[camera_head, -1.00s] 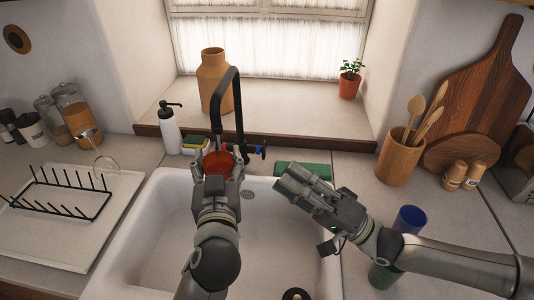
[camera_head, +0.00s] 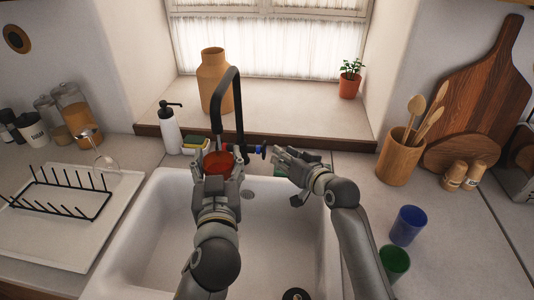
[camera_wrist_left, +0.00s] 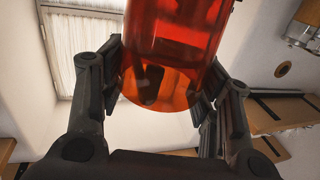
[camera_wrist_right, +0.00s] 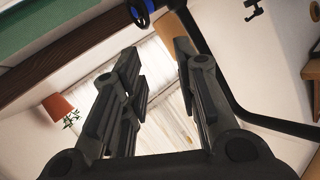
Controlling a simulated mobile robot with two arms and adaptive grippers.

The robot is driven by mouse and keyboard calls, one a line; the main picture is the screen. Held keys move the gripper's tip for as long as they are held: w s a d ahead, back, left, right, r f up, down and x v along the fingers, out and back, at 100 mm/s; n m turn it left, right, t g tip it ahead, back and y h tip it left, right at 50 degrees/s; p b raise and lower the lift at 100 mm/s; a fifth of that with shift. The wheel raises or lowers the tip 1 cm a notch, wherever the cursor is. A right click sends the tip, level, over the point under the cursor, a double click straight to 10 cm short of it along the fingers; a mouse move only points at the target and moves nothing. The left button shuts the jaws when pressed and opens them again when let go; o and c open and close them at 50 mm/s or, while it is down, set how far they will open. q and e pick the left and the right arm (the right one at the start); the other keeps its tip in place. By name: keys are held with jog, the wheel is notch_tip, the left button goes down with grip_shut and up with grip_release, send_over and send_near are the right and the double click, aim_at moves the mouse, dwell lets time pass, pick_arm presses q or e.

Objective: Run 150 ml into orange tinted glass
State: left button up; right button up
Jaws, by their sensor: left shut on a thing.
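The orange tinted glass (camera_head: 218,162) is upright under the spout of the black tap (camera_head: 238,100), above the sink. My left gripper (camera_head: 217,180) is shut around it; the left wrist view shows the glass (camera_wrist_left: 172,50) between the two fingers. No water stream is visible, and I cannot tell whether the glass holds water. The tap's blue-ended handle (camera_head: 256,149) points right. My right gripper (camera_head: 280,158) is just right of the handle, apart from it, with its fingers spread and empty. The right wrist view shows the blue handle (camera_wrist_right: 143,8) at the top edge, outside the fingers.
A blue glass (camera_head: 407,225) and a green glass (camera_head: 394,262) stand on the right counter. A soap bottle (camera_head: 169,128) and sponge (camera_head: 194,144) stand behind the sink's left. A green thing behind the sink is mostly hidden by my right gripper. The sink (camera_head: 160,240) is mostly clear.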

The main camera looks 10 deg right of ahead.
aim_at(264, 151)
jog(key=shift+g, duration=0.4)
jog(key=x, duration=0.4)
jog(key=f+x, duration=0.1)
jog(key=x, duration=0.3)
jog(key=f+x, duration=0.1)
jog(key=x, duration=0.3)
jog(key=shift+s+d+f, duration=0.25)
jog(key=shift+d, duration=0.1)
grip_shut()
